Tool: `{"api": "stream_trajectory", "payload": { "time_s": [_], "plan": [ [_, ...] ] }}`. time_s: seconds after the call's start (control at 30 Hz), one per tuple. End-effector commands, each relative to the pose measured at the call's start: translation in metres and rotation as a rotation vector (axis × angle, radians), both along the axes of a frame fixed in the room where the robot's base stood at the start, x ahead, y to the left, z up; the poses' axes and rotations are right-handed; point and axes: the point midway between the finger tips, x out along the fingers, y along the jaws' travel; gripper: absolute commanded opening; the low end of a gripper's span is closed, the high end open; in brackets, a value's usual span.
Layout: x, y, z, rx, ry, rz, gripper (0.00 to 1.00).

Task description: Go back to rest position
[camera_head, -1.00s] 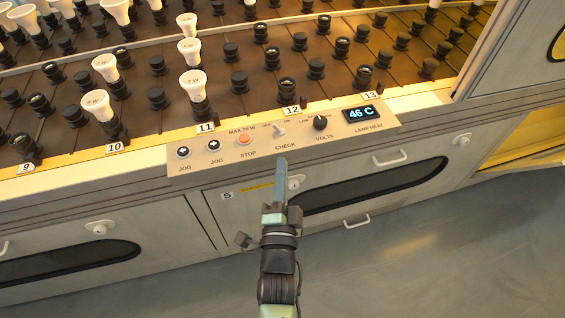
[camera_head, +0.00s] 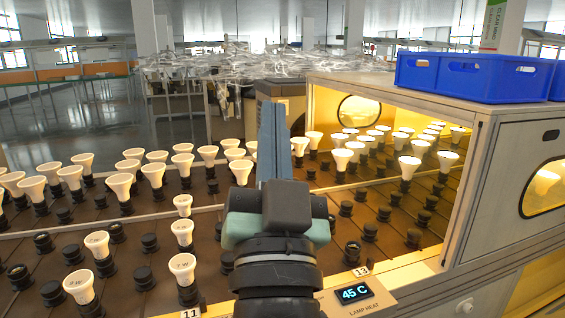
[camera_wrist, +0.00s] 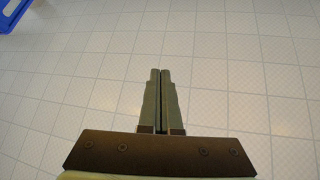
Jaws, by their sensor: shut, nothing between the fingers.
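My gripper (camera_head: 273,125) stands upright in the middle of the head view, in front of the bulb rack. Its fingers are pressed together with nothing between them. In the wrist view my gripper (camera_wrist: 160,72) is shut and empty, facing a pale tiled surface (camera_wrist: 240,60). The lamp heat display (camera_head: 356,293) reads 45 C on the panel below the rack. My arm hides part of the rack and most of the control panel.
The bulb rack (camera_head: 100,240) holds several white bulbs and empty black sockets. A lit enclosure (camera_head: 470,110) stands at the right, with blue crates (camera_head: 460,76) on top. A blue thing (camera_wrist: 15,15) shows at the wrist view's upper left corner.

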Motion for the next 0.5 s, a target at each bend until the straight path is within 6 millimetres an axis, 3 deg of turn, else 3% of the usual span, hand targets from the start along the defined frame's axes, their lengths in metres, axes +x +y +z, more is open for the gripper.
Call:
{"api": "stream_trajectory", "payload": {
  "time_s": [0.03,0.2,0.23,0.3,0.5],
  "plan": [
    [-0.023,-0.002,0.032,-0.047,-0.055,-0.044,0.00],
    [-0.099,-0.009,0.103,-0.198,-0.188,-0.217,0.00],
    [-0.106,-0.010,0.116,-0.214,-0.195,-0.237,0.00],
    [-0.097,-0.010,0.138,-0.211,-0.177,-0.228,0.00],
    [-0.097,-0.009,0.194,-0.209,-0.175,-0.224,0.00]
  ]
}}
